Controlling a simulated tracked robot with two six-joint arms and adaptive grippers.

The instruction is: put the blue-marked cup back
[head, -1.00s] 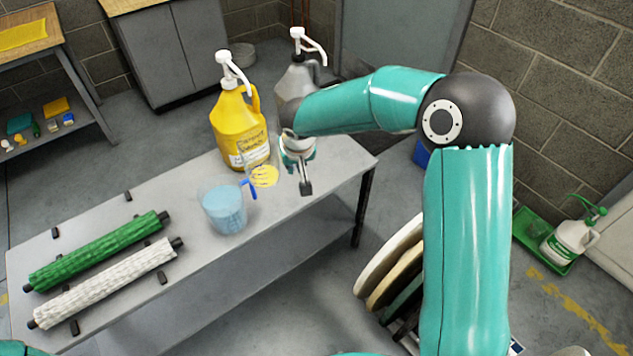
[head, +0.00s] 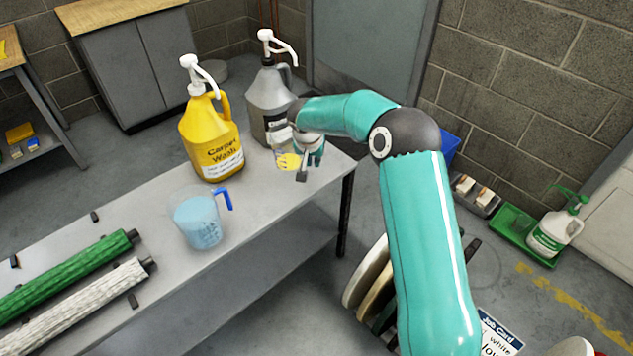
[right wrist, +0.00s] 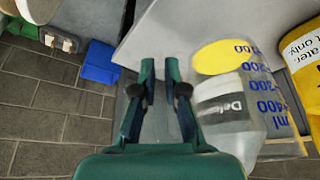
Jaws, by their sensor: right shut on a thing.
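The blue-marked cup (head: 288,161) is clear, with something yellow in it. In the right wrist view the cup (right wrist: 240,85) shows blue numbers up its side, right of the fingers. My right gripper (head: 303,174) is at the cup's right side, in front of the grey bottle. In the right wrist view its fingers (right wrist: 165,75) are shut with a narrow gap, on what looks like the cup's handle side; the exact grip is hard to see. I cannot tell whether the cup touches the table. My left gripper is out of view.
The grey pump bottle (head: 270,92) stands close behind the cup, the yellow Carpet Wash bottle (head: 211,140) left of it. A blue-handled jug of blue liquid (head: 197,222) stands nearer. Green (head: 68,274) and white (head: 85,308) rollers lie at left. The table's (head: 258,215) right edge is close.

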